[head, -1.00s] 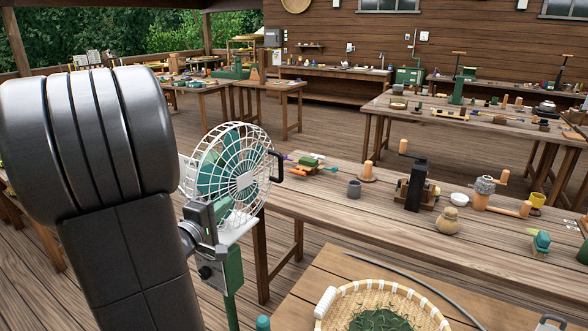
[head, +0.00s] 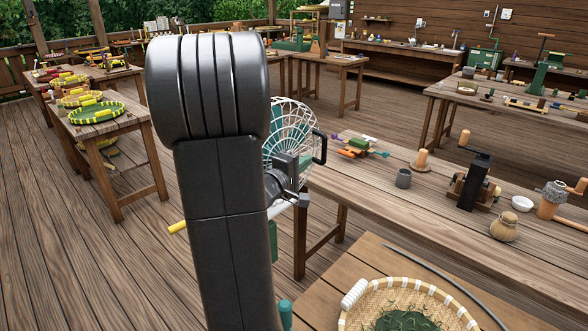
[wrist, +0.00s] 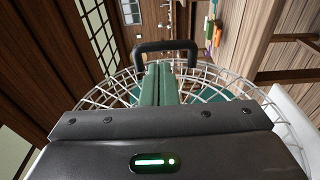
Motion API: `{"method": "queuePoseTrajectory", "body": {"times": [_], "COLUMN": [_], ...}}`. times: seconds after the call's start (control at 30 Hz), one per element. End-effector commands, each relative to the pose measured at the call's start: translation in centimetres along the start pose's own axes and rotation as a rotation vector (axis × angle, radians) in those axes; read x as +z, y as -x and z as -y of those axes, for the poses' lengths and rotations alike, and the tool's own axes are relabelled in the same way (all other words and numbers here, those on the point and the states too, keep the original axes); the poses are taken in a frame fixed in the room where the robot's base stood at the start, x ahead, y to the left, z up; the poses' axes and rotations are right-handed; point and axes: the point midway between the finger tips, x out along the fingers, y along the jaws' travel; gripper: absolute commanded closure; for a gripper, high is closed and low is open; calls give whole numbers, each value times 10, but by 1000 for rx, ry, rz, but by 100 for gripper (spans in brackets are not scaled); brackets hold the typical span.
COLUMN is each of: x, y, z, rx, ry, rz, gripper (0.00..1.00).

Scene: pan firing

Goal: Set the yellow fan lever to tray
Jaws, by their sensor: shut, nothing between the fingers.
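The yellow lever (head: 178,227) shows as a short yellow rod sticking out left of my arm. Its inner end is hidden behind the arm. The fan has a white wire cage (head: 288,128) and a black handle (head: 320,147); my arm covers much of it in the head view. In the wrist view, the cage (wrist: 92,97) and handle (wrist: 166,46) are in front of my gripper (wrist: 159,70). Its greenish fingers are together and empty, pointing toward the handle. I cannot tell whether they touch the fan. The lever does not show in the wrist view.
A long wooden table (head: 400,215) with tools and pots runs along the right. A woven basket (head: 350,318) of green leaves sits on a nearer table. A table with green and yellow trays (head: 97,113) stands at the left. Open floor (head: 90,265) lies at left.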

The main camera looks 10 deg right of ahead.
Motion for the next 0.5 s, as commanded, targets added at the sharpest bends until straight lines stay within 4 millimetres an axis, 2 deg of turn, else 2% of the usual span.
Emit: {"method": "queuePoseTrajectory", "body": {"times": [0.03,0.2,0.33,0.5], "x": [1,0,0,0], "y": [-11,-41,-55,-62], "z": [0,0,0,0], "rx": [-1,-1,-2,0], "ry": [0,0,0,0], "rz": [4,2,1,0], "gripper": [100,100,100,100]}}
